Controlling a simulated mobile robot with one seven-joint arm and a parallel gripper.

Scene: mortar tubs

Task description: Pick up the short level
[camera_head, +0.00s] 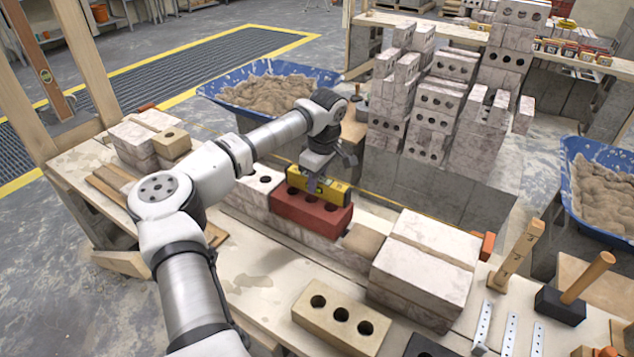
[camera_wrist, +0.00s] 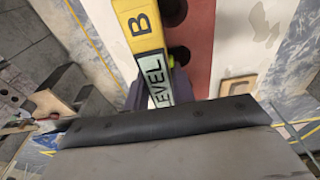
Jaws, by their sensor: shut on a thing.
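The short level is a yellow bar with black parts (camera_head: 334,192). It lies lengthwise just over the red brick with holes (camera_head: 310,213) in the head view; I cannot tell whether it touches the brick. In the wrist view the level (camera_wrist: 140,25) runs up the picture, with a "B" and "LEVEL" lettering on it. My gripper (camera_head: 318,176) comes down from above and is shut on the level near its middle. The fingertips are largely hidden in both views. The red brick (camera_wrist: 190,40) shows beside and under the level in the wrist view.
A row of pale blocks (camera_head: 262,181) holds the red brick. Large pale blocks (camera_head: 424,266) and a tan brick (camera_head: 341,318) stand nearby on the bench. Blue tubs of mortar (camera_head: 318,72) (camera_head: 600,215) and stacked bricks (camera_head: 435,105) are behind.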

